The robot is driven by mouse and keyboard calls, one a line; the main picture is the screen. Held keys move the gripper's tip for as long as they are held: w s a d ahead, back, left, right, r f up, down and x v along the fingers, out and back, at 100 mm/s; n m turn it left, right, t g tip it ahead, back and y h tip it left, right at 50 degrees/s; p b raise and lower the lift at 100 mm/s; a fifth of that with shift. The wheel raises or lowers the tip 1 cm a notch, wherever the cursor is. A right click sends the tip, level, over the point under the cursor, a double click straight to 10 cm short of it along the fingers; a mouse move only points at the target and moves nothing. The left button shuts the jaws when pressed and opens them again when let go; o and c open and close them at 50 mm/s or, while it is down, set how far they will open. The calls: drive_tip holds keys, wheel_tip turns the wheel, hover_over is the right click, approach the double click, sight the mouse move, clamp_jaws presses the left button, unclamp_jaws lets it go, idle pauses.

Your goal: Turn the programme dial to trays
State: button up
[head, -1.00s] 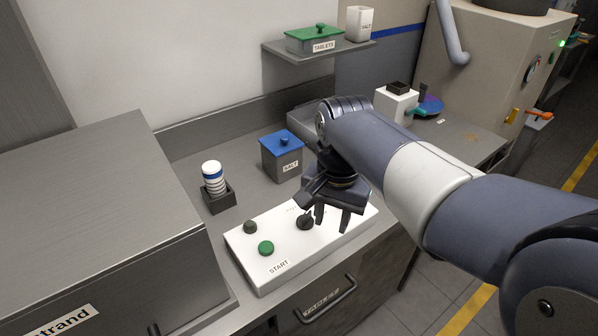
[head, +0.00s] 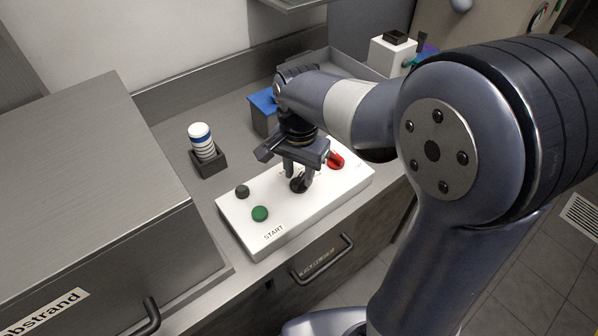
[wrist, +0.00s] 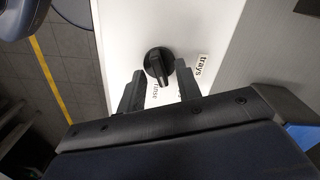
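The programme dial (head: 298,185) is a black round knob with a raised grip bar on the white control panel (head: 345,185). In the wrist view the dial (wrist: 157,62) shows clearly, its bar slanting down towards the "rinse" label (wrist: 155,91). The "trays" label (wrist: 202,66) is to its right. Another label between them is mostly hidden by a finger. My gripper (head: 301,178) is open and points down over the dial. In the wrist view the fingers of my gripper (wrist: 158,82) stand on either side of the dial, with gaps visible; I cannot tell their exact height.
A green START button (head: 260,214), a dark knob (head: 242,191) and a red control (head: 336,161) are also on the panel. A dark holder with a white-and-blue stack (head: 201,140) and a blue-lidded box (head: 262,112) stand behind. A steel cabinet (head: 90,190) is at left.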

drive_tip(key=shift+f, duration=0.35)
drive_tip(key=shift+c, duration=0.4)
clamp_jaws()
